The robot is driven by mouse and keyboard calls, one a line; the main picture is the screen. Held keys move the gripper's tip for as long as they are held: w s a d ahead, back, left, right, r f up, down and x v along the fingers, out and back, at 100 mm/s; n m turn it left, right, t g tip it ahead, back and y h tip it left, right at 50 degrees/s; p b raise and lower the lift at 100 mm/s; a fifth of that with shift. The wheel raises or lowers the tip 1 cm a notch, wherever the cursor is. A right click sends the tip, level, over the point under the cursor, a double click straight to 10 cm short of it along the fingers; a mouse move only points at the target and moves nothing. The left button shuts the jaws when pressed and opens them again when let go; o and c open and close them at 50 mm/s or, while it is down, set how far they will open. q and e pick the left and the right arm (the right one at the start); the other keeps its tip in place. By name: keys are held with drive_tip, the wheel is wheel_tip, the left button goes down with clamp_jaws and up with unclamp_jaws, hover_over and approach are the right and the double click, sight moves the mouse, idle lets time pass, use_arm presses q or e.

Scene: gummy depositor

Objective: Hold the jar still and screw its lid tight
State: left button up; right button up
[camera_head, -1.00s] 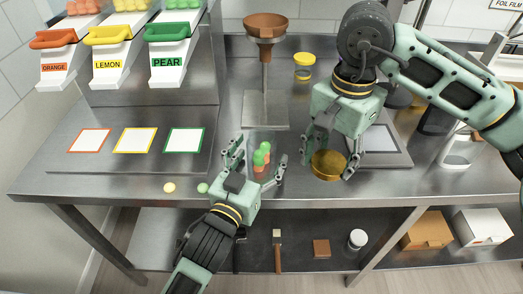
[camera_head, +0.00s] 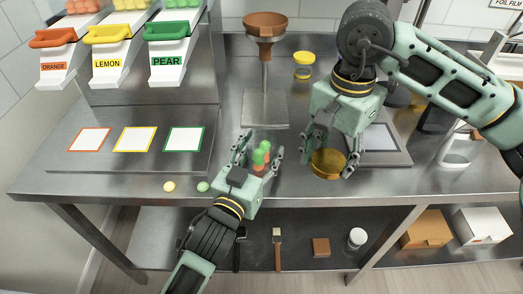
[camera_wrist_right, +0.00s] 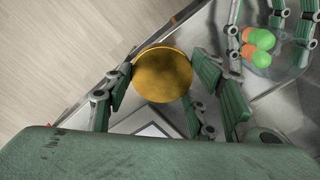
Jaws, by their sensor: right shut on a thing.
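The clear jar (camera_head: 261,168) stands upright near the counter's front edge, with green and orange gummies in it. My left gripper (camera_head: 262,152) has its fingers on either side of the jar; I cannot tell whether they press on it. The jar also shows at the upper right of the right wrist view (camera_wrist_right: 284,68), between the left fingers. My right gripper (camera_head: 330,158) is shut on the round gold lid (camera_head: 327,165), to the right of the jar and apart from it. The lid's flat top fills the middle of the right wrist view (camera_wrist_right: 162,74). The jar's mouth is open.
A brown funnel (camera_head: 265,27) on a stand and a yellow-lidded jar (camera_head: 303,65) are behind. A scale-like plate (camera_head: 380,140) lies behind the right gripper. Two loose gummies, yellow (camera_head: 169,187) and green (camera_head: 203,187), lie at the front edge. Coloured squares (camera_head: 135,140) are at left.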

use_arm(q)
drive_tip(key=o, duration=1.2)
drive_tip(key=v, duration=1.2)
